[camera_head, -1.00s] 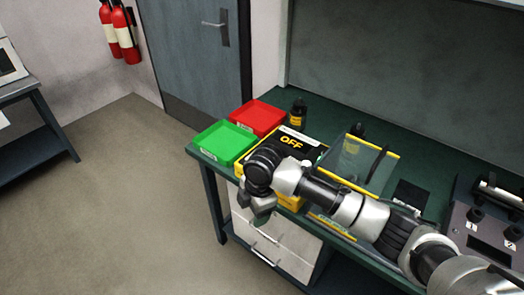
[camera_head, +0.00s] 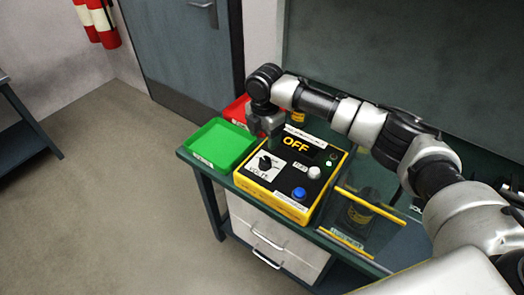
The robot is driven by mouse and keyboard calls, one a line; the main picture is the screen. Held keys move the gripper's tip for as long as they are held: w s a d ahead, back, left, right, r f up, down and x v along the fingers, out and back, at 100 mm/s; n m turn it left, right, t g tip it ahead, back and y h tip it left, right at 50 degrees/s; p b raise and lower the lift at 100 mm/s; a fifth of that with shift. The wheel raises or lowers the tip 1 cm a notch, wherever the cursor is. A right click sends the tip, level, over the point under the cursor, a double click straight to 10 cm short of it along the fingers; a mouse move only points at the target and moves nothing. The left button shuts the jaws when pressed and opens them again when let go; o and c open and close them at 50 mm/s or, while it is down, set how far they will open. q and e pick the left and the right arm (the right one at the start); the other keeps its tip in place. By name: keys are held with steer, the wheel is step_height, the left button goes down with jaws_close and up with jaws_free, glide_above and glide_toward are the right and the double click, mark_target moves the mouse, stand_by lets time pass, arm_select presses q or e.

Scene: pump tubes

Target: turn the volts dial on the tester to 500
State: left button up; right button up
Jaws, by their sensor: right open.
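The tester (camera_head: 296,213) is a yellow box with a black top on the green bench, and its display reads OFF. The volts dial (camera_head: 265,162) is a black knob on a white plate at the left of the tester's top. Its markings are too small to read. My right gripper (camera_head: 270,138) hangs just behind the dial, over the tester's back left corner, open and apart from the dial. A white knob (camera_head: 314,172) and a blue button (camera_head: 299,193) sit to the right of the dial. My left gripper is not in view.
A green tray (camera_head: 203,158) stands left of the tester and a red tray (camera_head: 233,112) behind it, partly hidden by my gripper. A clear yellow-edged guard (camera_head: 345,238) stands to the right with a dark bottle behind it. The floor at left is free.

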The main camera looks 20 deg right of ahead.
glide_above(265, 160)
step_height(265, 160, down, 5)
steer(key=shift+s+a+r+p, duration=0.1)
steer(key=shift+s+r+p, duration=0.05)
steer(key=shift+p, duration=0.25)
steer(key=f, duration=0.3)
steer(key=shift+w, duration=0.25)
steer(key=shift+f, duration=0.8)
steer(key=c, duration=0.9)
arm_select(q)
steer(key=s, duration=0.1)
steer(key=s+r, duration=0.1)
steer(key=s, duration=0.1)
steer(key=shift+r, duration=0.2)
